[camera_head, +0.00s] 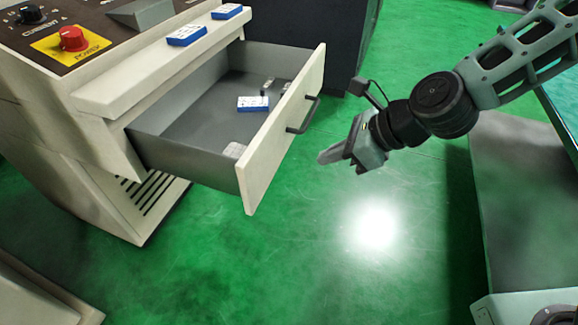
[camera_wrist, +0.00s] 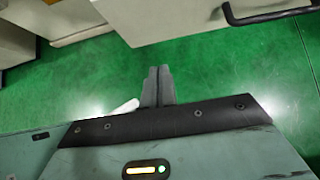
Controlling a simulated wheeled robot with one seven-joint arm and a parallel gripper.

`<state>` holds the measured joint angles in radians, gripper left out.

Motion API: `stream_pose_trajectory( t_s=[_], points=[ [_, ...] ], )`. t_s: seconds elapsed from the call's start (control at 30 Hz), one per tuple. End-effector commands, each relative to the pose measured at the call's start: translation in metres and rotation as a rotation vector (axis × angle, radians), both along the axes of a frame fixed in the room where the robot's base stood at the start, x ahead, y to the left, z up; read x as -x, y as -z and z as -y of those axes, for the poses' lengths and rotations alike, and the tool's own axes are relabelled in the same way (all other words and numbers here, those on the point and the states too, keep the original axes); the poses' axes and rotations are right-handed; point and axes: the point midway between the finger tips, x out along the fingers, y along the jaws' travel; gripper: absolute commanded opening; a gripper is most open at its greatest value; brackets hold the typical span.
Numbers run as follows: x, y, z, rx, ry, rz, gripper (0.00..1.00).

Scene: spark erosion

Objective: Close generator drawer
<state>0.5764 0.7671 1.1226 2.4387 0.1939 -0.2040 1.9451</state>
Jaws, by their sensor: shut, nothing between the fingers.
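The generator drawer (camera_head: 262,158) is pulled well out of the cream generator cabinet (camera_head: 88,112) in the head view. Its cream front carries a dark bar handle (camera_head: 303,115). The handle also shows at the top right of the wrist view (camera_wrist: 270,17). Inside the grey drawer lie a blue-and-white box (camera_head: 253,104) and a few small items. My gripper (camera_head: 326,157) is to the right of the drawer front, apart from it and from the handle. Its fingers are together and empty, also seen in the wrist view (camera_wrist: 157,85).
Blue-and-white boxes (camera_head: 187,35) lie on the cabinet ledge above the drawer. A red knob (camera_head: 72,38) on a yellow plate is on the panel. A dark cabinet (camera_head: 310,30) stands behind. Green floor (camera_head: 300,260) in front of the drawer is clear.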

Motion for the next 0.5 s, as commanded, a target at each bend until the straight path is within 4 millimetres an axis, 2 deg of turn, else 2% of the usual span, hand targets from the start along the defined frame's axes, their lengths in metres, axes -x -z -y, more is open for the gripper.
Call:
stream_pose_trajectory(
  t_s=[0.17, 0.5],
  points=[
    [-0.004, 0.013, -0.012, -0.002, 0.0, -0.002, 0.0],
    [-0.018, 0.058, -0.054, 0.0, -0.004, -0.002, 0.0]
  ],
)
